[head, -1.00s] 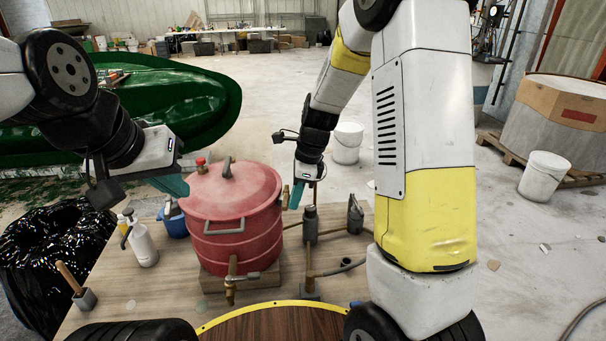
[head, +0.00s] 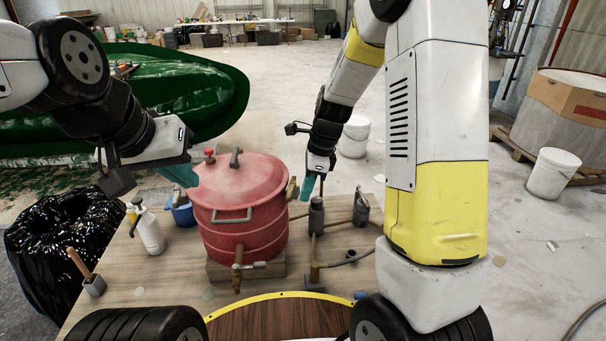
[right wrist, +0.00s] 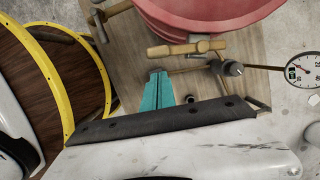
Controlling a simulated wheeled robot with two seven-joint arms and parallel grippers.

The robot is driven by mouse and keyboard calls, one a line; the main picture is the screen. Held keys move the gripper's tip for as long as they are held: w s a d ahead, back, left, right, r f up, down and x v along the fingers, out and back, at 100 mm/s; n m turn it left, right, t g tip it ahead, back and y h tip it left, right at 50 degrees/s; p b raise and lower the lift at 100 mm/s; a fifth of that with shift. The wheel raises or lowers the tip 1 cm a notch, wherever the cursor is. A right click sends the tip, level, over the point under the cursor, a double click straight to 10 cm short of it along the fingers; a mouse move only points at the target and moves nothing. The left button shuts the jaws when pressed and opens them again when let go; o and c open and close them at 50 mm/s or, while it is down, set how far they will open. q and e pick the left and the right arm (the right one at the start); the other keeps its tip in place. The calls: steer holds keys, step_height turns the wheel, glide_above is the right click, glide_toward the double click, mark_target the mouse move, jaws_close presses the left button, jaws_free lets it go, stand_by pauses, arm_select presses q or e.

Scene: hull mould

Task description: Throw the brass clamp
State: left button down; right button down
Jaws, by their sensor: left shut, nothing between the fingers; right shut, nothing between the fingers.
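The red lidded pot (head: 238,220) stands on a wooden block on the table. The brass clamp (head: 291,190) is an upright piece at the right side of the pot's rim; in the right wrist view it looks like a bar (right wrist: 178,49) beside the red wall. My right gripper (head: 306,191) is shut and empty, just right of the clamp and apart from it. Its teal fingers (right wrist: 158,92) show below the bar in the right wrist view. My left gripper (head: 182,175) is shut and empty at the pot's left, near the lid's red knob (head: 209,153).
A brass tap (head: 238,268) sticks out of the pot's front. Grey fittings (head: 317,215) and a hose stand right of the pot, close under my right gripper. A spray bottle (head: 150,232) and blue bucket (head: 182,212) stand left. A dial gauge (right wrist: 301,70) shows in the wrist view.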

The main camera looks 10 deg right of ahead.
steer(key=d+v, duration=0.2)
steer(key=v, duration=0.8)
steer(key=shift+s, duration=0.4)
steer(key=shift+d, duration=0.1)
steer(key=s+d+r+n+t, duration=0.1)
steer(key=s+r+n+t, duration=0.2)
steer(key=s+n, duration=0.6)
steer(key=s+d+r+n+t, duration=0.1)
steer(key=s+r+n+t, duration=0.2)
steer(key=s+r+n, duration=0.4)
steer(key=shift+s+n+h, duration=0.3)
steer(key=shift+s+n, duration=1.4)
steer(key=shift+n, duration=0.2)
